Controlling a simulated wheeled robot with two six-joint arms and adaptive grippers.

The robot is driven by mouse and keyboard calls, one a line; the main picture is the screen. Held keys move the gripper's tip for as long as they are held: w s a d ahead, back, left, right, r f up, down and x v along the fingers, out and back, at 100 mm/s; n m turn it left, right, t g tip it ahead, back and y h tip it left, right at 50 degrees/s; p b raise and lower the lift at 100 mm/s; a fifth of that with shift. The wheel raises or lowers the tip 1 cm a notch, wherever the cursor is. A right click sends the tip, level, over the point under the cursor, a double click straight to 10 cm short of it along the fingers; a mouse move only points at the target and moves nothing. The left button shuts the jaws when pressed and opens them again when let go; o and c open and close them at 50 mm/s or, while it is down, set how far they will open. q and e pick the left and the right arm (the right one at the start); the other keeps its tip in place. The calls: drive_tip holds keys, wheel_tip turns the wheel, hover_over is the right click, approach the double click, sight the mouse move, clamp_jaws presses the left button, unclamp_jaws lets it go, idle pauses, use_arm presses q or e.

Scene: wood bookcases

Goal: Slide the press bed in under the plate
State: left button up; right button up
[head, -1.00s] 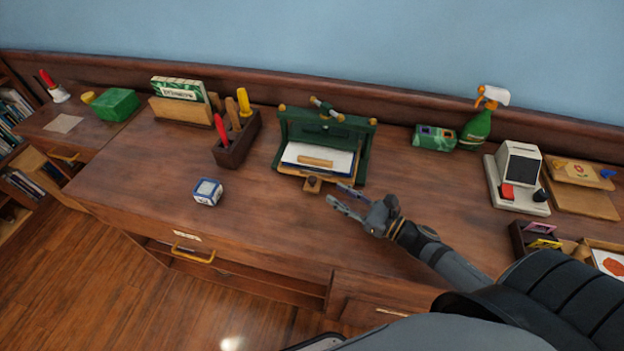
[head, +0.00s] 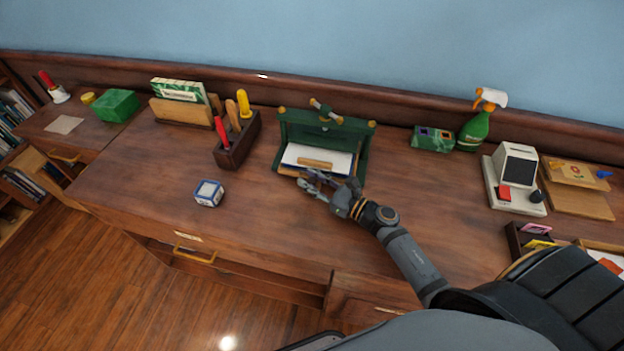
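The green press (head: 367,135) stands upright on the desk, with a screw handle (head: 324,110) on top. Its bed (head: 286,171) lies low at the front of the frame and carries white paper (head: 296,153) and a small wooden bar (head: 315,163). The plate cannot be told apart clearly from the dark green frame above. My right gripper (head: 306,180) is at the bed's front edge, its two fingers still apart, around or beside the bed's front knob. The fingers hide the knob, so contact is unclear. My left gripper is not in view.
A tool holder (head: 229,154) stands close left of the press, and a white-and-blue cube (head: 208,193) lies front left. A green box (head: 433,139), spray bottle (head: 476,130) and toy computer (head: 515,172) stand to the right. The desk front is mostly clear.

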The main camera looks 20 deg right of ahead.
sight(315, 166)
clamp_jaws()
drive_tip(key=shift+w+f, duration=0.1)
drive_tip(key=w+d+b, duration=0.2)
drive_tip(key=w, duration=0.1)
drive_tip(key=shift+w+f, duration=0.1)
drive_tip(key=shift+w+d, duration=0.25)
drive_tip(key=shift+w, duration=0.1)
drive_tip(key=shift+r, duration=0.2)
